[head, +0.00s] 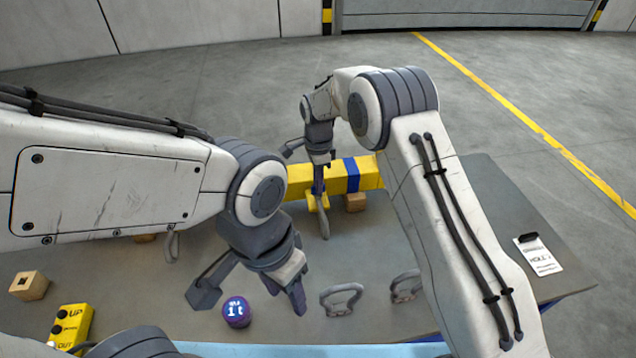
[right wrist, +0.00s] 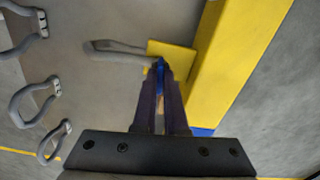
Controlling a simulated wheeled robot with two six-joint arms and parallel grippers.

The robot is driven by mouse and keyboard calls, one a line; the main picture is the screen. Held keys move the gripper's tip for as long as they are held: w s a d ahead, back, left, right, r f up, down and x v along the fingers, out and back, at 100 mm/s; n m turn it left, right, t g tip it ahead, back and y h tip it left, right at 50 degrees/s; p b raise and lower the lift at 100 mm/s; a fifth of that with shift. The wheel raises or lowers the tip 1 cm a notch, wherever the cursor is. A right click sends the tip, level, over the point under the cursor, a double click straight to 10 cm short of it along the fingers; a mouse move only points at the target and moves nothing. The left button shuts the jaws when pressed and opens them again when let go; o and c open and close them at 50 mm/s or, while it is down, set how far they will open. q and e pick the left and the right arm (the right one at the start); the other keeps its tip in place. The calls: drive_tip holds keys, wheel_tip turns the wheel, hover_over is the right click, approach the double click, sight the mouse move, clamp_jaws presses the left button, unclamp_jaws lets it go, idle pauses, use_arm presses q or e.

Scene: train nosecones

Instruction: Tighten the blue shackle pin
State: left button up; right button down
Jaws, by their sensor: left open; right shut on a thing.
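The blue shackle pin (right wrist: 160,65) shows as a small blue piece between the fingertips of my right gripper (right wrist: 161,75) in the right wrist view. My right gripper is shut on it, beside a yellow plate (right wrist: 172,52). A grey shackle (right wrist: 110,47) extends left from that spot; in the head view this shackle (head: 324,222) is just below my right gripper (head: 318,188). The pin's threads and seating are hidden. My left gripper (head: 250,297) is open and empty, with its fingers spread above the near part of the table.
A yellow beam (head: 340,177) with a blue band lies behind the right gripper. Loose shackles (head: 340,299) (head: 405,287), a purple ball marked 1t (head: 236,313), a wooden block (head: 28,286) and a yellow control box (head: 72,325) occupy the table. A tag (head: 540,256) lies right.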

drive_tip(key=shift+w+r+m, duration=0.25)
drive_tip(key=shift+r+m, duration=0.05)
drive_tip(key=shift+m, duration=0.3)
drive_tip(key=c, duration=1)
unclamp_jaws()
drive_tip(key=shift+o, duration=0.2)
drive_tip(key=shift+s+f, duration=0.1)
drive_tip(key=shift+s, duration=0.05)
